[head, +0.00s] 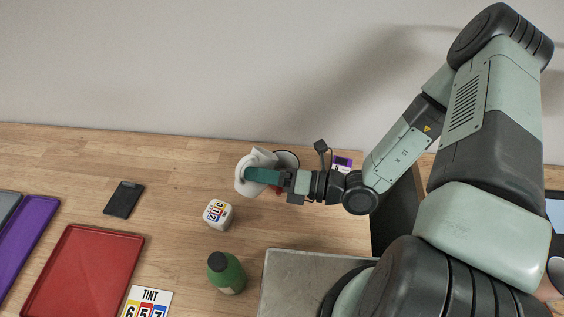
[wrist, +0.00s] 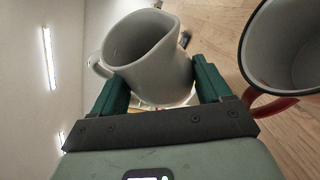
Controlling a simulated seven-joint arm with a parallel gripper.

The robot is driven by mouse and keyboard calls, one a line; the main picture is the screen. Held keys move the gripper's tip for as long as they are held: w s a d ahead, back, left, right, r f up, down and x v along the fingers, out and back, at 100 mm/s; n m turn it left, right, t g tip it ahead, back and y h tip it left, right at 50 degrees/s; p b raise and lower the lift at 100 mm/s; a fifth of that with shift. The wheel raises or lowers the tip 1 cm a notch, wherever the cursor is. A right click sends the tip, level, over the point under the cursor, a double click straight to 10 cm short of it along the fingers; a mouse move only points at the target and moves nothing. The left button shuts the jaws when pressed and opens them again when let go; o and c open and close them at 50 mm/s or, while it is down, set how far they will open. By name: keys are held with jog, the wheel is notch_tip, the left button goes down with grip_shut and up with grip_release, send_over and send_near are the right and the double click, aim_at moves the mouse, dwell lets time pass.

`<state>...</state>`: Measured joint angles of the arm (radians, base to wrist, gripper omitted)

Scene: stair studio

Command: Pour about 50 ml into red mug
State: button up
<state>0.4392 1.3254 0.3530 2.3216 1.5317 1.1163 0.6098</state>
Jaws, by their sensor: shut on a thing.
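My gripper (head: 262,176) is shut on a pale grey pitcher (head: 242,178), with a green finger on either side. In the wrist view the pitcher (wrist: 150,62) looks tilted, its spout side toward the right; no liquid can be made out in it. The red mug (head: 287,158) is mostly hidden behind my gripper in the head view. In the wrist view the mug (wrist: 296,45) is at the right, with a dark rim, pale inside and red handle. A gap shows between pitcher and mug there. No stream is visible.
A white block with coloured numbers (head: 218,214) and a green bottle with a black cap (head: 226,273) stand in front. A dark phone-like slab (head: 124,199), a red tray (head: 85,272) and a purple tray (head: 22,245) lie left. A grey slab (head: 300,280) lies near my arm.

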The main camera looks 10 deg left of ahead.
aim_at(259, 157)
jog(key=shift+f+m+y, duration=0.25)
jog(key=shift+m+y, duration=0.05)
jog(key=shift+m, duration=0.2)
jog(key=shift+r, duration=0.1)
jog(key=shift+r+m+t+y, duration=0.15)
jog(key=shift+r+m+y, duration=0.25)
jog(key=shift+m, duration=0.4)
jog(key=shift+r+m+t+y, duration=0.15)
jog(key=shift+r+m+y, duration=0.2)
jog(key=shift+m, duration=0.45)
dwell(0.3)
jog(key=shift+w+d+r+m, duration=0.3)
jog(key=shift+w+m, duration=0.15)
jog(key=shift+m, duration=0.15)
dwell(0.7)
jog(key=shift+s+a+r+m+y, duration=0.1)
jog(key=shift+s+a+m+y, duration=0.05)
jog(key=shift+a+m+y, duration=0.15)
dwell(0.4)
